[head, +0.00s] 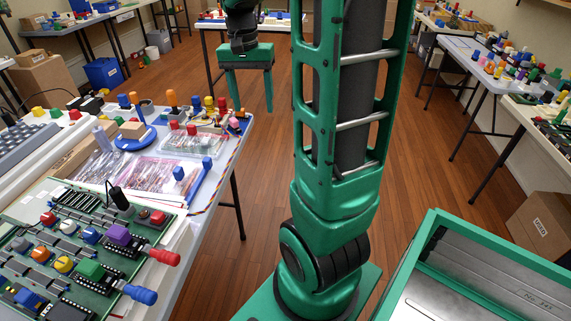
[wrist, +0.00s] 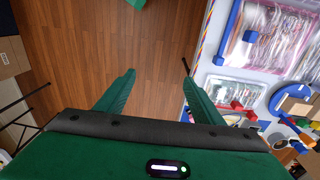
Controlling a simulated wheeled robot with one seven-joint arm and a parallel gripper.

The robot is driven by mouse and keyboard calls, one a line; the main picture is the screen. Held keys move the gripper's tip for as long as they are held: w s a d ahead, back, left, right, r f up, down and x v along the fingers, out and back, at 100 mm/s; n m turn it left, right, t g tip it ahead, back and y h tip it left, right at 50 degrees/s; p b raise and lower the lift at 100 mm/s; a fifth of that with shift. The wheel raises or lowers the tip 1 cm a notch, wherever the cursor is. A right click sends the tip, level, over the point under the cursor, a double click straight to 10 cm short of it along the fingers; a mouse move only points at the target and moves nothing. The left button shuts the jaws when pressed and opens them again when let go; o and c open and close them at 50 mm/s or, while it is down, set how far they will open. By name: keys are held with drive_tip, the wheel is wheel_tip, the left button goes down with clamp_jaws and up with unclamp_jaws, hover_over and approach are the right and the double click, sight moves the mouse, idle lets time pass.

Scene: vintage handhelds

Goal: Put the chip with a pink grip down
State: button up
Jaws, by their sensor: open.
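My gripper (head: 253,108) is open, its two fingers apart and pointing down, just beyond the far right corner of the near table. In the wrist view my gripper (wrist: 159,77) has only wooden floor between its fingers and holds nothing. A small pink piece (head: 234,122) stands at the far right corner of the near table, close to an orange one. It may be the chip's pink grip; it is too small to tell. No chip with a pink grip shows clearly in the wrist view.
The near table (head: 222,178) carries bags of parts, a blue round dish (head: 135,142) and several coloured-grip pieces. A green circuit board (head: 125,252) with sockets lies at its front. Other tables stand behind and at right. Wooden floor (head: 262,170) is clear between.

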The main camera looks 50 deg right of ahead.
drive_tip(key=s+a+f+n, duration=0.1)
drive_tip(key=s+a+n, duration=0.1)
drive_tip(key=s, duration=0.4)
drive_tip(key=s+a+f+n, duration=0.2)
drive_tip(key=s+a, duration=0.2)
drive_tip(key=s, duration=0.3)
drive_tip(key=s+a+f+n+y, duration=0.1)
drive_tip(key=s+a+f, duration=0.1)
drive_tip(key=s, duration=0.5)
drive_tip(key=shift+a+f+n, duration=0.2)
drive_tip(key=shift+a+n, duration=0.2)
drive_tip(key=shift+a, duration=0.25)
